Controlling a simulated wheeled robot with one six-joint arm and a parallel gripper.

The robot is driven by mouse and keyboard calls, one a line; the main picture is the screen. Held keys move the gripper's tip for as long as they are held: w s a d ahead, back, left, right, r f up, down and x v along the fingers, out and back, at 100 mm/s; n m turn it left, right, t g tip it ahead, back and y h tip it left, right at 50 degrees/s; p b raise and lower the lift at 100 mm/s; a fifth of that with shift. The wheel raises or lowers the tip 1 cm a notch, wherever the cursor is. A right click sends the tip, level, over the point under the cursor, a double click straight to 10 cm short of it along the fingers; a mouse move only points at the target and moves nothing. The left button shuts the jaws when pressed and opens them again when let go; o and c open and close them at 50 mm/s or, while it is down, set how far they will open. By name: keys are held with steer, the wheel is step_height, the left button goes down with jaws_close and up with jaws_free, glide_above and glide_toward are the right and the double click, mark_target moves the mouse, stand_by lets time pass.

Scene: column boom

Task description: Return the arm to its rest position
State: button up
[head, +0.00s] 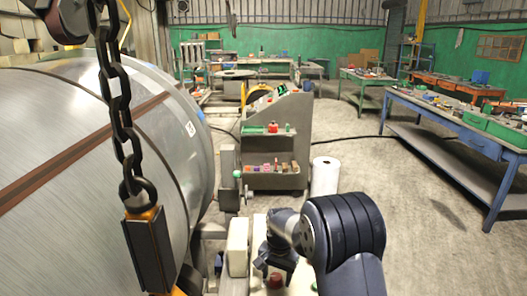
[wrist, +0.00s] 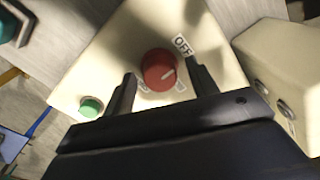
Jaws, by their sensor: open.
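My gripper (wrist: 160,67) is open, with its two dark fingers apart on either side of a red knob (wrist: 158,70) in the wrist view. The knob has a pale pointer line and sits on a cream control box (wrist: 110,60) with an "OFF" label (wrist: 182,45). Nothing is held, and I cannot tell whether the fingers touch the knob. In the head view, my dark arm is bent at bottom centre right, and my gripper (head: 276,262) points down over the cream box. The red knob also shows below it (head: 275,281).
A green button (wrist: 90,107) is on the box's left. A large metal coil (head: 100,150) fills the head view's left, with a hanging chain (head: 118,100) before it. A grey console (head: 275,135) and a white roll (head: 325,176) stand ahead.

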steer(key=shift+r+m, duration=0.1)
steer(key=shift+m, duration=0.7)
steer(key=shift+r, duration=0.35)
steer(key=shift+s+d+r, duration=0.1)
steer(key=shift+r, duration=1.75)
